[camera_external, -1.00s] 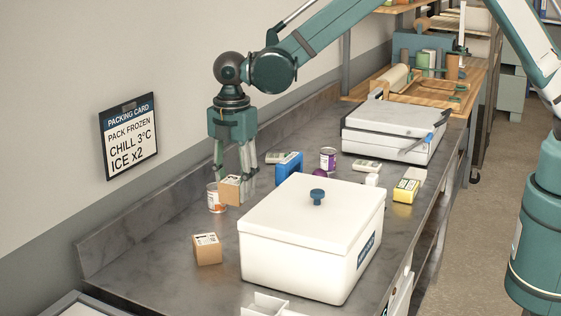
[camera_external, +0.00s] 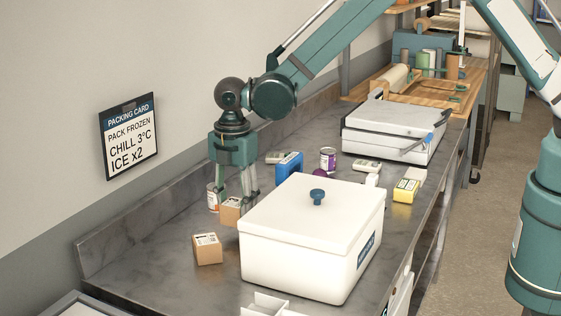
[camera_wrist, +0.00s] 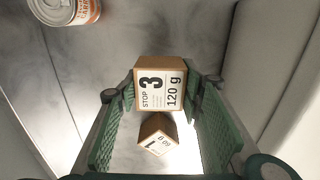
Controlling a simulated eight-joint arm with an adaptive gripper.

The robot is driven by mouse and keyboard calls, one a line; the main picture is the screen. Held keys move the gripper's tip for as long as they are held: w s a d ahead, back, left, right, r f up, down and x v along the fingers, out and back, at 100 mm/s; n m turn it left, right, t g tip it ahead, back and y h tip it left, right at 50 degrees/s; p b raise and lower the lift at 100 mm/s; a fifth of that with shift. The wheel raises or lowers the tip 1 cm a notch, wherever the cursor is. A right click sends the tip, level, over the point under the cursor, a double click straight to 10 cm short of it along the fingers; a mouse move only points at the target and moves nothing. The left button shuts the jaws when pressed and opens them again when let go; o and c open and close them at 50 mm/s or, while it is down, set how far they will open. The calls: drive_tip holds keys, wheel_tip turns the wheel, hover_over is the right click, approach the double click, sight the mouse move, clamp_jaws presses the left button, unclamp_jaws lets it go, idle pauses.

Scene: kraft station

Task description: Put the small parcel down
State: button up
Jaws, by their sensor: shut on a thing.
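The small parcel (camera_external: 231,211) is a brown cardboard box with a white label. In the wrist view its label reads "STOP 3" and "120 g" on the box (camera_wrist: 161,86). My gripper (camera_external: 234,203) is shut on it, one finger on each side, low over the grey counter. I cannot tell whether its underside touches the counter. A second brown parcel (camera_external: 207,249) with a white label sits on the counter nearer the camera. In the wrist view this second parcel (camera_wrist: 157,136) shows below the held one.
A labelled can (camera_external: 213,198) stands just left of the held parcel. A large white lidded box (camera_external: 290,262) stands close on the right. A blue object (camera_external: 289,166), a purple can (camera_external: 328,158) and a yellow box (camera_external: 405,191) lie behind. The counter left of the white box has bare room.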

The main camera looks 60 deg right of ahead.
sight(236, 218)
drive_tip(key=shift+f, duration=1.7)
drive_tip(key=shift+f, duration=0.15)
drive_tip(key=o, duration=0.9)
drive_tip(key=shift+r, duration=0.25)
drive_tip(key=shift+r+b, duration=0.35)
drive_tip(key=shift+r, duration=5.6)
drive_tip(key=shift+r, duration=0.1)
